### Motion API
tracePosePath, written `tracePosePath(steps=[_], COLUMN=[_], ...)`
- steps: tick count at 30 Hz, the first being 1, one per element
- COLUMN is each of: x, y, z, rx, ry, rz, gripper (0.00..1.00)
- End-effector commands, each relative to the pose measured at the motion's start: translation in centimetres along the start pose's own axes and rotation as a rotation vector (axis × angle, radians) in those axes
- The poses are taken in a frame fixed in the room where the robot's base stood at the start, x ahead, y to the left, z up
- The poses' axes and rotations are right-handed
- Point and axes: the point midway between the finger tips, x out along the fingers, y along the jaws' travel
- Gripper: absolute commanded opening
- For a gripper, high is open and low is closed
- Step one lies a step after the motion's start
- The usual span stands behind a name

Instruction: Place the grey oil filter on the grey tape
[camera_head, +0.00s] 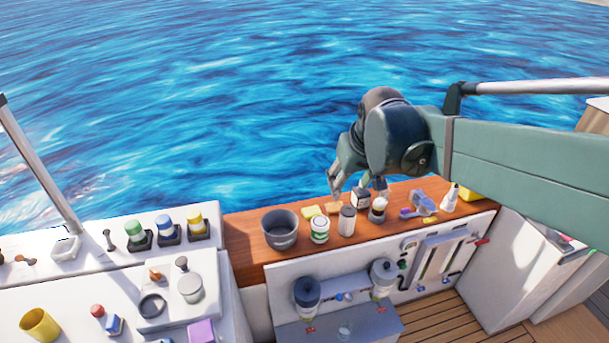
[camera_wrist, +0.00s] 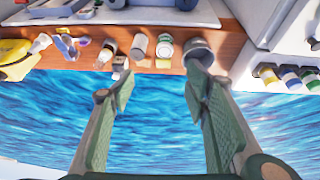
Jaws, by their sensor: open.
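A grey cylinder (camera_head: 347,221), which looks like the grey oil filter, stands upright on the wooden ledge; it also shows in the wrist view (camera_wrist: 139,46). A dark grey ring (camera_head: 151,305) lies on the white raised block at the left; it may be the grey tape, but I cannot tell for sure. My gripper (camera_head: 346,190) hangs above the back edge of the ledge, near the grey cylinder and not touching it. In the wrist view my gripper (camera_wrist: 162,90) has its fingers wide apart with nothing between them.
A dark bucket (camera_head: 283,230) and a white-and-green can (camera_head: 320,229) stand left of the cylinder. A bottle (camera_head: 378,210) and a blue tool (camera_head: 422,203) are to its right. A grey canister (camera_head: 190,288) stands beside the ring. Water lies behind the ledge.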

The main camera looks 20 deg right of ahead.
Motion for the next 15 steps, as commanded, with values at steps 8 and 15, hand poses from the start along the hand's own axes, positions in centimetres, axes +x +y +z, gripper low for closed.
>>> tracePosePath(steps=[8,15], x=[-2.1,-3.2], y=[-2.5,-4.4], z=[4.2,7.8], rx=[0.002,0.006], ry=[0.057,0.104], rz=[-0.01,-0.022], gripper=[0.46,0.46])
